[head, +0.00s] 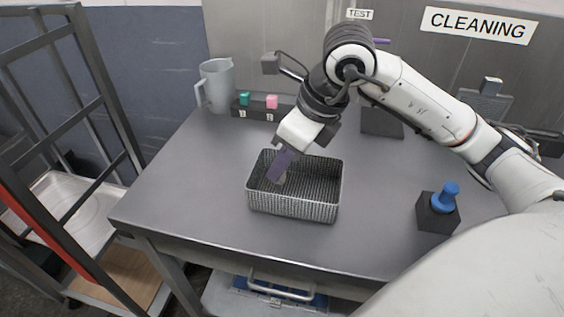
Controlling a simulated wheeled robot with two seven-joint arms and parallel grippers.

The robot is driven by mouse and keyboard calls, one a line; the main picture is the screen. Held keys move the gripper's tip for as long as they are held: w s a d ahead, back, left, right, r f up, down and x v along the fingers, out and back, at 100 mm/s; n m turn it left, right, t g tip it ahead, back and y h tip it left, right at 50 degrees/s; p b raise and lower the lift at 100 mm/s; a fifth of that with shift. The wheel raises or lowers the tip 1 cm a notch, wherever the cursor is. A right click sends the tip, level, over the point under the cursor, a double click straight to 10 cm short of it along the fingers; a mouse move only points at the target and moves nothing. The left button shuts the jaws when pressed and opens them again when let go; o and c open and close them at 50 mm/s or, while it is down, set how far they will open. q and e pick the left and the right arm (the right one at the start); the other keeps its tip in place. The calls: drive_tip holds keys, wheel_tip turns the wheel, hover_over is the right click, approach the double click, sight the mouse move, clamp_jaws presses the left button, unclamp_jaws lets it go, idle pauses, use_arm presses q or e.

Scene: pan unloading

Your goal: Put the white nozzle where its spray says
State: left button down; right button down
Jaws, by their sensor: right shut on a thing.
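My right gripper (281,167) reaches down into a wire mesh basket (292,207) in the middle of the table. Its fingers are shut on a small pale thing (277,178), which looks like the white nozzle. It is low inside the basket, and most of it is hidden by the fingers; I cannot tell whether it touches the basket floor. A blue nozzle-like piece (446,194) stands on a black block (437,213) at the right. A teal piece (244,99) and a pink piece (272,101) sit on a dark labelled rack (256,114). My left gripper is not in view.
A grey pitcher (217,88) stands at the back left. A TEST sign (360,14) and a CLEANING sign (478,25) are on the back wall. A dark block (381,124) stands behind my right arm. The table's left and front are clear. A metal rack frame (103,85) stands left.

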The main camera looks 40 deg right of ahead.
drive_tip(key=shift+f, duration=0.2)
drive_tip(key=c, duration=1.6)
unclamp_jaws()
drive_tip(key=shift+r, duration=0.1)
drive_tip(key=shift+r, duration=0.45)
drive_tip(key=v, duration=1.1)
drive_tip(key=shift+s+r, duration=0.1)
drive_tip(key=shift+r, duration=0.05)
